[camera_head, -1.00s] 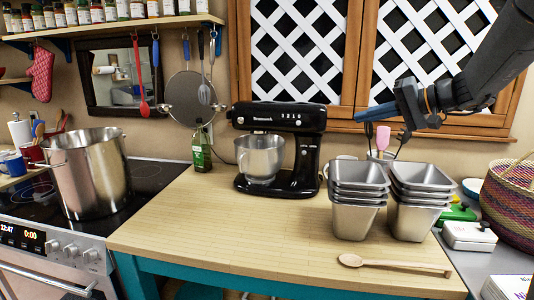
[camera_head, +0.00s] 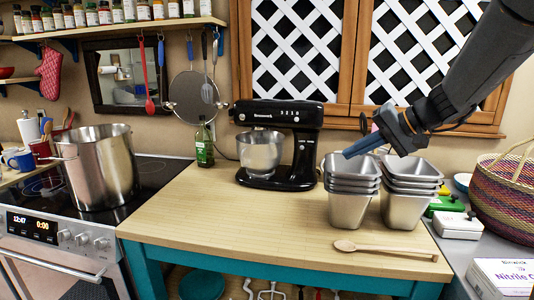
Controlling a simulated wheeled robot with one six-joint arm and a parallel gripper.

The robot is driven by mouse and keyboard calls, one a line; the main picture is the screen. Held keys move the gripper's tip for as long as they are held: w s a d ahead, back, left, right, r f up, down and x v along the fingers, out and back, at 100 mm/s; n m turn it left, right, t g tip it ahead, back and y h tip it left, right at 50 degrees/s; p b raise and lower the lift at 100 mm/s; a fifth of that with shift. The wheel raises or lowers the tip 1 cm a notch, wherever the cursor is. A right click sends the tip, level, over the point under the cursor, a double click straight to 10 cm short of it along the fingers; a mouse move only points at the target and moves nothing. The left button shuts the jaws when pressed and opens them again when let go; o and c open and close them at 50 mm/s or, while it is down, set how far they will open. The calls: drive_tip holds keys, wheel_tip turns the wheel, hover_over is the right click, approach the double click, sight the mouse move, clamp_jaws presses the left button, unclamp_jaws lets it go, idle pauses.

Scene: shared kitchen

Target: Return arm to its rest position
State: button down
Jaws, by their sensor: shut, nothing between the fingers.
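My gripper (camera_head: 352,151) hangs in the air at the right of the head view, on my dark arm coming in from the upper right. Its blue fingers are shut with nothing between them and point left and slightly down. In the picture the gripper overlaps the space just above two stacks of metal pans, the left stack (camera_head: 349,208) and the right stack (camera_head: 404,211). I cannot tell how far above or in front of them it is.
A black stand mixer (camera_head: 307,150) with a steel bowl stands on the wooden counter (camera_head: 220,215). A wooden spoon (camera_head: 385,248) lies at the front right. A large pot (camera_head: 100,170) is on the stove. A woven basket (camera_head: 505,195) and white box (camera_head: 458,224) are at right.

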drive_tip(key=s+a+f+n+g+h, duration=0.2)
drive_tip(key=s+f+h, duration=0.2)
drive_tip(key=s+f, duration=0.7)
drive_tip(key=s+a+f+n+g+h, duration=0.2)
drive_tip(key=s+f+h, duration=0.2)
drive_tip(key=s+f, duration=0.65)
drive_tip(key=s+f+g+b, duration=0.2)
drive_tip(key=s+f+b, duration=0.2)
drive_tip(key=f+b, duration=0.5)
drive_tip(key=shift+a+f+b, duration=0.2)
drive_tip(key=shift+f+b, duration=0.05)
drive_tip(key=shift+b, duration=0.25)
